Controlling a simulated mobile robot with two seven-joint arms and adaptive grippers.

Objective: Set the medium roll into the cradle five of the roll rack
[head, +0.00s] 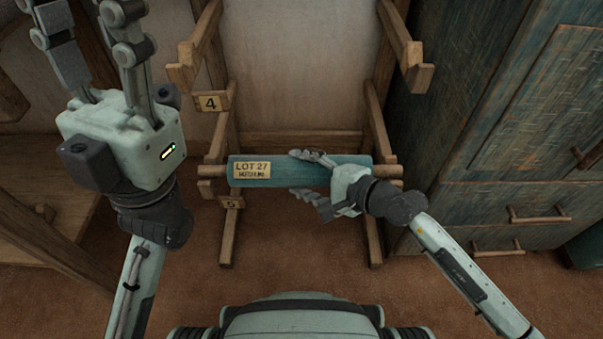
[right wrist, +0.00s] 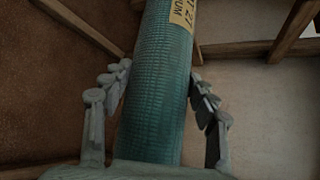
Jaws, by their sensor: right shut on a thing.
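The medium roll (head: 300,172) is a teal cloth roll on a wooden rod, with a yellow LOT 27 label at its left end. It lies level across the wooden roll rack (head: 228,240), just above the number 5 plate (head: 231,203). Whether its rod touches cradle five cannot be told. My right gripper (head: 298,172) is shut on the roll right of its middle. In the right wrist view its fingers (right wrist: 160,75) lie along both sides of the roll (right wrist: 157,110). My left gripper (head: 78,20) is raised at the upper left, open and empty, away from the roll.
The rack's upper arms (head: 185,72) and the number 4 plate (head: 212,102) stand above the roll. A blue-green wooden cabinet (head: 520,130) is close on the right. A wooden frame (head: 30,215) stands at the left. The brown floor before the rack is clear.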

